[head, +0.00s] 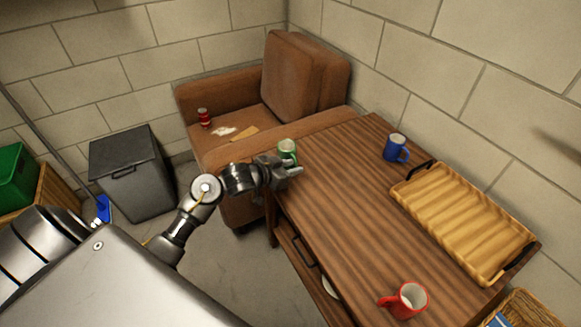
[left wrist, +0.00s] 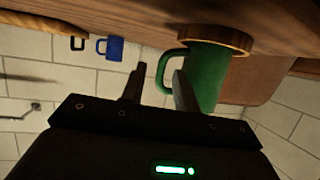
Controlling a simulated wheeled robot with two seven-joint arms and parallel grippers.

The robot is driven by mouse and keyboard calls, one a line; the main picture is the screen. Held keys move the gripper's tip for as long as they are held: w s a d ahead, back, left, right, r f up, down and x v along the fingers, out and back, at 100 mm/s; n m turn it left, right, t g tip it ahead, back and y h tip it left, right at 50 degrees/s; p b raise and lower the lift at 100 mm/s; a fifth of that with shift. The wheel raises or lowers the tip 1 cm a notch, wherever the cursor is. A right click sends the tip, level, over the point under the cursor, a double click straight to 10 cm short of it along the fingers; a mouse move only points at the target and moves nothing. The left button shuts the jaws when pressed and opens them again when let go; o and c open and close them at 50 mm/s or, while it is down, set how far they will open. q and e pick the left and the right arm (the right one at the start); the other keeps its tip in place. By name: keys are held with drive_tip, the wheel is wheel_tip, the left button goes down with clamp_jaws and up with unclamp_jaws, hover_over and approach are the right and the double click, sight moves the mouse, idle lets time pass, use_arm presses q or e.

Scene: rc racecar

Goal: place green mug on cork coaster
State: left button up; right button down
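The green mug (head: 287,148) stands at the far left corner of the wooden table. In the upside-down left wrist view, the mug (left wrist: 208,75) is upright, with its base against the round cork coaster (left wrist: 214,39) on the tabletop. The coaster cannot be made out in the head view. My left gripper (head: 294,170) is at the near side of the mug. In its wrist view the fingers (left wrist: 157,82) are apart; the mug's handle shows in the gap and one finger overlaps the mug's body. I cannot tell whether that finger touches it. My right gripper is not in view.
The wooden table (head: 330,190) also holds a blue mug (head: 396,148), a ribbed wooden tray (head: 462,220) and a red mug (head: 408,299). A brown armchair (head: 230,95) stands behind, with a red can (head: 204,117) on it. The table's middle is clear.

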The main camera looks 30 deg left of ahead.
use_arm(q)
drive_tip(key=shift+r, duration=0.1)
